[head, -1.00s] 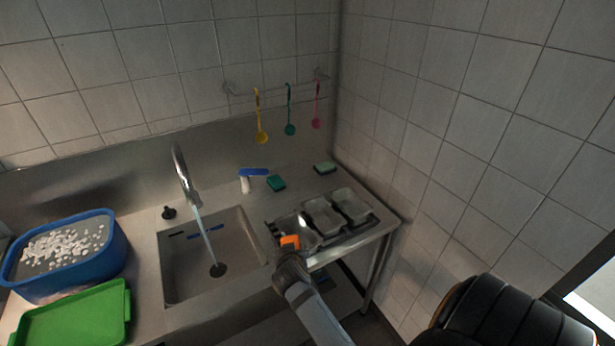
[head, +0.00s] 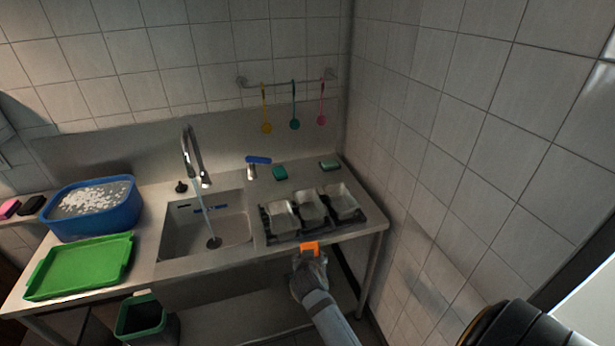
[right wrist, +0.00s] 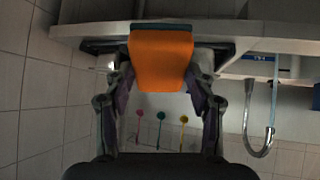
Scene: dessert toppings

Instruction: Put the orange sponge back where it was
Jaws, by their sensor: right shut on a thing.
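The orange sponge (head: 309,248) is held in my right gripper (head: 308,260), in front of the counter's front edge and near the dark rack. In the right wrist view the orange sponge (right wrist: 160,58) fills the space between the fingers of my right gripper (right wrist: 160,85), which are shut on its sides. A teal sponge (head: 280,173) and a pale green-topped sponge (head: 329,165) lie on the counter at the back wall. My left gripper is not in view.
A dark rack (head: 290,236) with several metal containers stands right of the sink (head: 183,243), where water runs from the tap. A blue tub (head: 130,215) of white pieces and a green tray (head: 115,262) are at left. A green bin (head: 140,318) stands below. Utensils hang at the back.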

